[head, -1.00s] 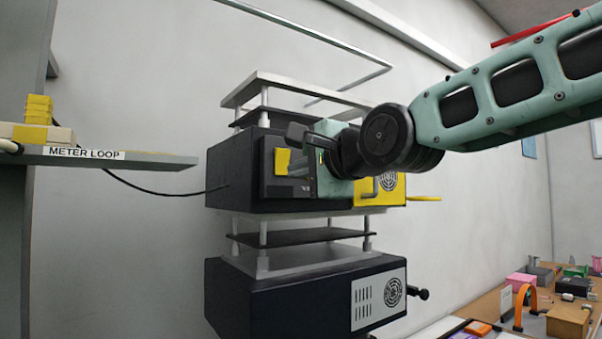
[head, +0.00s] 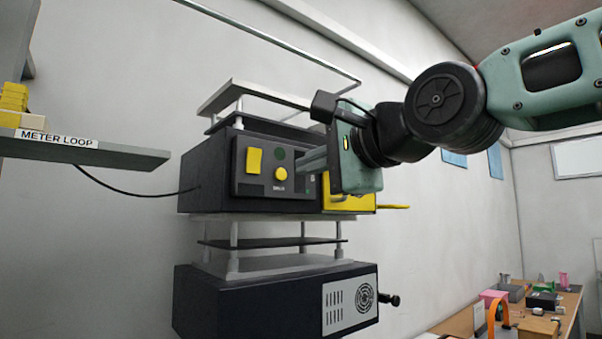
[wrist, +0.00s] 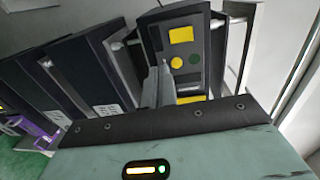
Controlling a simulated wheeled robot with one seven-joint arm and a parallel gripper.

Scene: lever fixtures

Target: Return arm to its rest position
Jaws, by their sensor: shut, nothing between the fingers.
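My gripper (head: 312,158) shows in the head view in front of the right part of the upper black box (head: 210,170). In the wrist view my gripper (wrist: 160,84) has its fingers together with nothing between them. The box's front panel carries a yellow rectangular piece (head: 254,161), a dark green round spot (head: 280,153) and a yellow round knob (head: 281,174). These also show beyond the fingertips in the wrist view, where the yellow rectangle (wrist: 181,35) is clear. I cannot tell how far the fingertips are from the panel. My wrist hides part of the box's right side.
A lower black box (head: 240,300) with a grey vented panel stands under a rack shelf. A shelf labelled METER LOOP (head: 110,155) juts in at left. A metal rail frame (head: 290,50) is above. A cluttered table (head: 560,310) is at lower right. Bare wall lies between.

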